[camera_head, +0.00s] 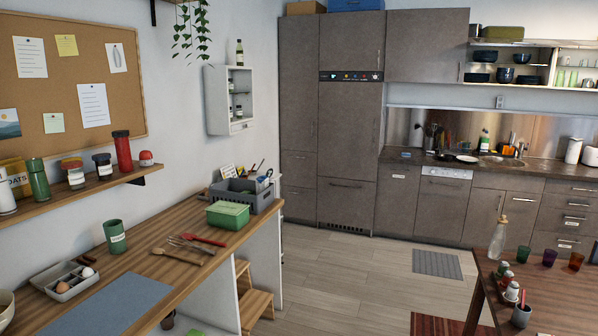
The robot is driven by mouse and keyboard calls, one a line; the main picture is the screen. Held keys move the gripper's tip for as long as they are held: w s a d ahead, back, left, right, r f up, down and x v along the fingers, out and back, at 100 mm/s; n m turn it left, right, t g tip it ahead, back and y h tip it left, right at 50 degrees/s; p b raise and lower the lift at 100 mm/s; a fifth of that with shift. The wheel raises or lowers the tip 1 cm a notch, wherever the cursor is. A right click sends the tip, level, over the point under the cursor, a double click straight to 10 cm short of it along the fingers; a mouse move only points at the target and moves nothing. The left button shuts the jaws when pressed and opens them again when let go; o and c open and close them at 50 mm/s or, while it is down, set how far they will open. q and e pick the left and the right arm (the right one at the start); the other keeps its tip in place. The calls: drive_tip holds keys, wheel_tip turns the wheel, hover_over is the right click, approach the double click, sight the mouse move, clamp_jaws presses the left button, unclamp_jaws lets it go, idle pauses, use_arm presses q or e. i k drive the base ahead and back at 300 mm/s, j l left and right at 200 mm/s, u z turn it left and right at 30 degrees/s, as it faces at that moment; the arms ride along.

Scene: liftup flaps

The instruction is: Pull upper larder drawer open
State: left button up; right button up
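The tall grey-brown larder cabinet (298,85) stands against the back wall, left of the built-in fridge column. Below its tall door are two stacked drawer fronts. The upper larder drawer (299,166) looks shut, its front flush with the cabinet, with a thin handle near its top edge. The lower larder drawer (298,203) below it also looks shut; its lower left part is partly hidden by the wooden counter's end. Neither of my grippers shows in this view.
A wooden counter (185,227) with a green box (228,214) and a grey crate (243,193) runs along the left wall. A step stool (255,302) stands beside it. The floor (345,265) before the cabinets is mostly open. A table (550,300) with bottles and cups stands at right.

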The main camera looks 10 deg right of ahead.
sight(298, 169)
drive_tip(key=i+l+z, duration=0.25)
drive_tip(key=i, duration=0.15)
drive_tip(key=i+z, duration=0.25)
drive_tip(key=i, duration=0.15)
drive_tip(key=i+z, duration=0.2)
drive_tip(key=i, duration=5.05)
drive_tip(key=l, duration=0.15)
